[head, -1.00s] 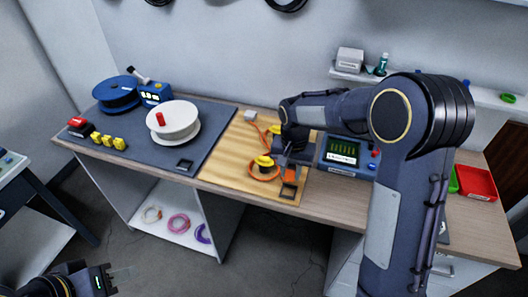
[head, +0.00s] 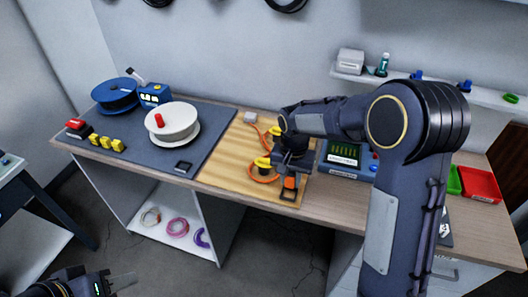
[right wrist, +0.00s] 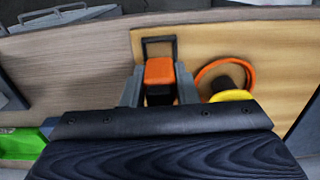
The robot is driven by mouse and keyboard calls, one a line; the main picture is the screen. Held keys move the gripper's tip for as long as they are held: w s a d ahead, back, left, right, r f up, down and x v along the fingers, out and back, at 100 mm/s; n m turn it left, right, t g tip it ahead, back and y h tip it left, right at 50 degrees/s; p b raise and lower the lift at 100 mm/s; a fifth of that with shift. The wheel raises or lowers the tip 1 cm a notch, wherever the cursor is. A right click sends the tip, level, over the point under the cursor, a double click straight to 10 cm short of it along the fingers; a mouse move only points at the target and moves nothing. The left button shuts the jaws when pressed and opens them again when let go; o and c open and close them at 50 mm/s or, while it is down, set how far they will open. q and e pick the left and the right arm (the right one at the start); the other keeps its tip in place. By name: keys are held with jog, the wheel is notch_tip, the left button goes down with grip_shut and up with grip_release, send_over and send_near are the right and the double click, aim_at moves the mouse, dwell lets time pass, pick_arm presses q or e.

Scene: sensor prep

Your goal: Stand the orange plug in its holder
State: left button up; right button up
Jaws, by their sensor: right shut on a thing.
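The orange plug (head: 291,182) is between the fingers of my right gripper (head: 290,172), over the front right of the wooden board. In the right wrist view the plug (right wrist: 159,71) sits upright between the two grey fingers, its lower part dark. The dark square frame of the holder (right wrist: 172,40) shows just beyond it; in the head view it lies just below the plug. The gripper is shut on the plug. I cannot tell whether the plug touches the holder or is inside it. My left gripper (head: 122,281) is empty, fingers apart, low at the left, away from the bench.
A yellow-topped black part with an orange cable loop (head: 263,178) lies close to the left of the right gripper. A meter (head: 341,156) stands to its right. A white spool (head: 173,120) is on the dark mat (head: 212,120). A red tray (head: 480,184) is far right.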

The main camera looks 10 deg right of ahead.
aim_at(290, 186)
jog(key=shift+f+b, duration=0.95)
jog(key=shift+f, duration=0.45)
jog(key=shift+f+b, duration=0.55)
jog(key=shift+f, duration=0.2)
dwell(0.4)
jog(key=o, duration=1.1)
jog(key=shift+c, duration=0.2)
jog(key=shift+r, duration=0.15)
jog(key=shift+r+p, duration=3.2)
jog(key=shift+r, duration=0.7)
